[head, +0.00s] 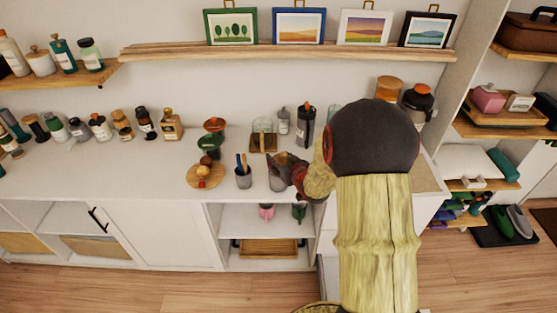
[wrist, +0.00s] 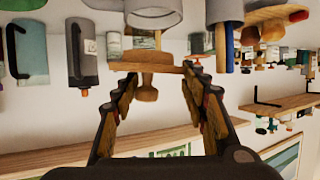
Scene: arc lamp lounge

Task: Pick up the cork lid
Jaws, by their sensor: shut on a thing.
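The cork lid (wrist: 150,68) is a flat, light-brown disc with a round knob (wrist: 147,93). It sits between the fingertips of my gripper (wrist: 160,72) in the wrist view, which looks upside down. My gripper is shut on it. In the head view my gripper (head: 284,168) is over the white counter, and the lid is hidden there by the fingers. A greyish jar (head: 276,184) stands under my gripper in the head view.
A grey cup (head: 243,180) with pens stands just left of my gripper. A round wooden board (head: 205,182) lies farther left. A picture shelf (head: 285,53) runs above.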

